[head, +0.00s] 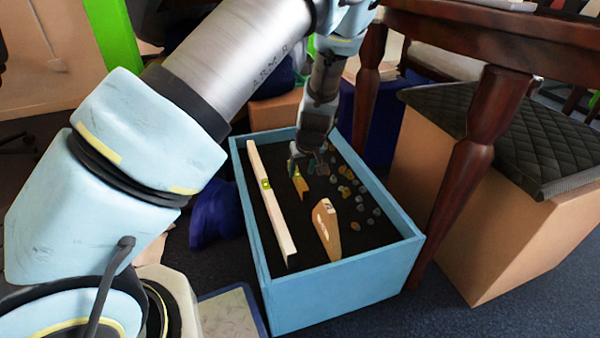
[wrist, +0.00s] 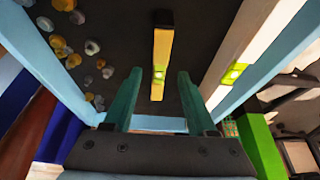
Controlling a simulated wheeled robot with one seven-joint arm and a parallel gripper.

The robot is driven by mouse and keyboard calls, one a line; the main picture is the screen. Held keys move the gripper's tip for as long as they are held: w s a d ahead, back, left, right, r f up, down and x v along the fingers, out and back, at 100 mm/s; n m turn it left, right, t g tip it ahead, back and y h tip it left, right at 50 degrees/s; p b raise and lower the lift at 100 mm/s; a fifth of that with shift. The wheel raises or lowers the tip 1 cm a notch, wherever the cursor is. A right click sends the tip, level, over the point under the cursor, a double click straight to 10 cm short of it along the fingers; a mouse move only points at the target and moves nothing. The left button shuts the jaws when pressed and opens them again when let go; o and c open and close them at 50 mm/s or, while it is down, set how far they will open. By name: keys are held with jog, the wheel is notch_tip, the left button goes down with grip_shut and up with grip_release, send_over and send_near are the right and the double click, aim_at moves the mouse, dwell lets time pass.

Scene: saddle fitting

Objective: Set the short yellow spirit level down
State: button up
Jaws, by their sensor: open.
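The short yellow spirit level (head: 302,186) lies on the dark floor of the light blue crate (head: 345,292). In the wrist view, the level (wrist: 160,48) runs lengthwise away from me, with its bright green vial up. My gripper (head: 309,158) is over the far part of the crate, close to the level's far end. In the wrist view, the green fingers of my gripper (wrist: 158,80) are spread wide, with a gap on both sides of the level's near end. Nothing is held. The height of the fingertips above the level is hard to tell.
A long pale level (head: 272,211) with a green vial lies along the crate's left side. A wooden block (head: 326,229) stands nearer the front. Several yellow and grey pebble-like pieces (head: 356,198) lie to the right. A dark table leg (head: 469,165) stands just outside the crate.

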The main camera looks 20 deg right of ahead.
jog(key=p+v, duration=0.2)
jog(key=v, duration=0.5)
jog(key=w+a+r+n+g, duration=0.1)
jog(key=a+r, duration=0.3)
jog(key=a, duration=0.6)
jog(key=w+a+r+g, duration=0.15)
jog(key=a+r, duration=0.25)
jog(key=a, duration=0.6)
jog(key=s+a+r, duration=0.3)
jog(key=s+a, duration=0.1)
jog(key=a, duration=0.4)
jog(key=s+a+r, duration=0.4)
jog(key=a, duration=0.4)
jog(key=shift+s+m, duration=0.35)
jog(key=shift+m, duration=0.05)
jog(key=shift+g, duration=0.25)
notch_tip(320, 180, up, 41)
jog(key=p, duration=4)
jog(key=shift+f+p, duration=0.15)
jog(key=shift+p, duration=0.15)
